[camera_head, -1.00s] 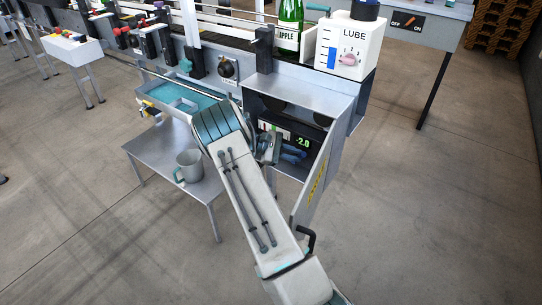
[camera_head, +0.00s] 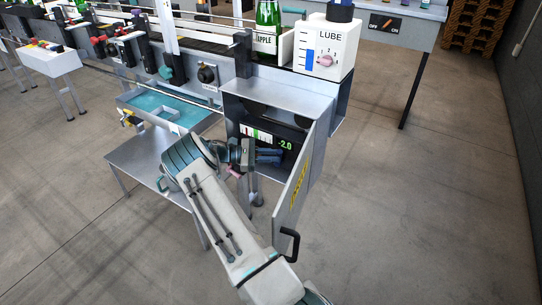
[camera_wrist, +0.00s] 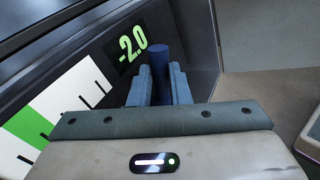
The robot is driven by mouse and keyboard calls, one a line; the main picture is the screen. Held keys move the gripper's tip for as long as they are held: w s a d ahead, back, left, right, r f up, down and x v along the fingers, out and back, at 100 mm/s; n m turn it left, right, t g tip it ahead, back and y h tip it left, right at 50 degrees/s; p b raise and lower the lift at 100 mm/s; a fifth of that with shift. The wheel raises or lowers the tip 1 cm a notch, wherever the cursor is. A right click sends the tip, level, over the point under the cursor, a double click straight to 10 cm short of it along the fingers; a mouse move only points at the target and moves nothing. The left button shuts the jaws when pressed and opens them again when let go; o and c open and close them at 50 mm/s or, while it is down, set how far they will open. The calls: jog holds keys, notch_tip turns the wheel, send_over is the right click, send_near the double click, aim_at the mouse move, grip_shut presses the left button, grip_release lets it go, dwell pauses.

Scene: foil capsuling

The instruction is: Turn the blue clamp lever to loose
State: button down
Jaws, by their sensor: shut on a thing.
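The blue clamp lever (camera_wrist: 160,62) shows in the wrist view as a dark blue upright post between my fingers. My gripper (camera_wrist: 160,88) is shut on it, with one blue-grey finger on each side. In the head view my gripper (camera_head: 272,155) reaches into the open cabinet (camera_head: 278,95) from the left. The lever cannot be told apart from my fingers there. A display (camera_head: 285,144) behind my gripper reads -2.0 in green. Beside it is a white scale with a green band (camera_wrist: 38,122). The lever's base is hidden.
The cabinet's open door (camera_head: 297,185), with a black handle (camera_head: 290,243), stands right of my arm. A metal side table (camera_head: 140,160) is on the left. A LUBE box (camera_head: 327,45) and a green bottle (camera_head: 267,28) stand above. Floor at right is clear.

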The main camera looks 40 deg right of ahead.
jog(key=c, duration=1.6)
grip_release()
jog(key=v, duration=1.4)
jog(key=shift+d, duration=0.1)
